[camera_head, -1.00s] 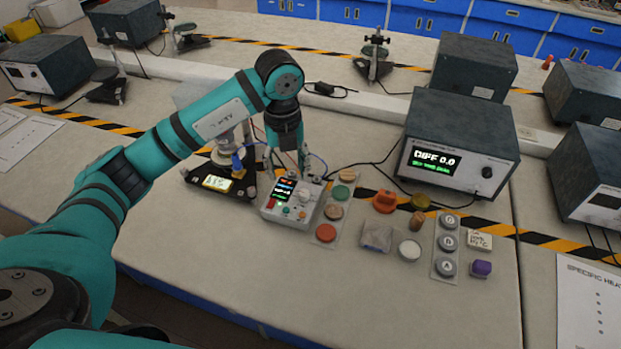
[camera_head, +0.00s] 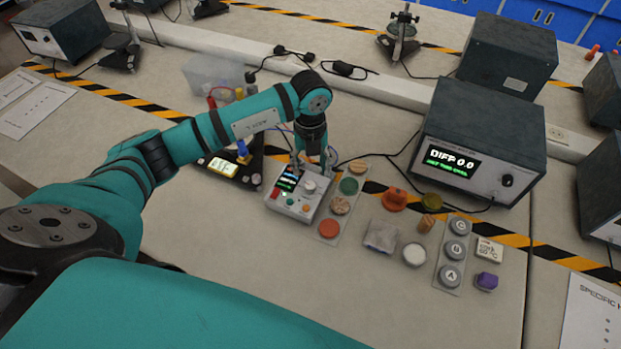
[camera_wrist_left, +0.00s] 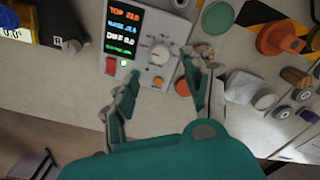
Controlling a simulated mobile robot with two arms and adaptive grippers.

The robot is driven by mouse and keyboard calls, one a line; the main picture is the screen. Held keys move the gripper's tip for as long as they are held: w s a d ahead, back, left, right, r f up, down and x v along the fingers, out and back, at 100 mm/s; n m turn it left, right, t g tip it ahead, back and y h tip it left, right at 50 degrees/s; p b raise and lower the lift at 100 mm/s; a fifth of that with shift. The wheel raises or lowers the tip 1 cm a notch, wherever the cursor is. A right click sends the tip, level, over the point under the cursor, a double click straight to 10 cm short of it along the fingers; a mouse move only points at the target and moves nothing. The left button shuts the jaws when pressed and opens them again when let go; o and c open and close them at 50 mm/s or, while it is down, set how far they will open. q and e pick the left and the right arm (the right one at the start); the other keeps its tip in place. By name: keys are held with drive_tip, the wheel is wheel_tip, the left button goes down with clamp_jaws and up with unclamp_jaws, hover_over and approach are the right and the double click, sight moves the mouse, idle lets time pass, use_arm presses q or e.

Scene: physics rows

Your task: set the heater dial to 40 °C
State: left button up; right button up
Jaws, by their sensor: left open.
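The heater control box (camera_head: 291,208) is a light grey unit on the bench with a small dark display. Its white round dial (camera_head: 309,187) shows beside the display. In the left wrist view the dial (camera_wrist_left: 160,53) has marks around it, too small to read. The display (camera_wrist_left: 124,32) there shows several coloured lines, one reading DIFF 0.0. My left gripper (camera_head: 313,166) is over the far side of the box. In the left wrist view its two fingers (camera_wrist_left: 162,75) are apart and empty, with the dial framed between them. I cannot tell their height above it. My right gripper is not in view.
A strip with round discs (camera_head: 329,228) stands just right of the box. A black scale (camera_head: 222,168) is to its left. A large instrument (camera_head: 482,140) reading DIFF 0.0 stands at the back right. The front of the bench is clear.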

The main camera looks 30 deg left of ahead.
sight(310, 185)
use_arm(q)
wheel_tip(310, 185, down, 6)
drive_tip(key=shift+f+p, duration=0.1)
drive_tip(key=shift+p, duration=0.4)
drive_tip(key=shift+f, duration=0.7)
clamp_jaws()
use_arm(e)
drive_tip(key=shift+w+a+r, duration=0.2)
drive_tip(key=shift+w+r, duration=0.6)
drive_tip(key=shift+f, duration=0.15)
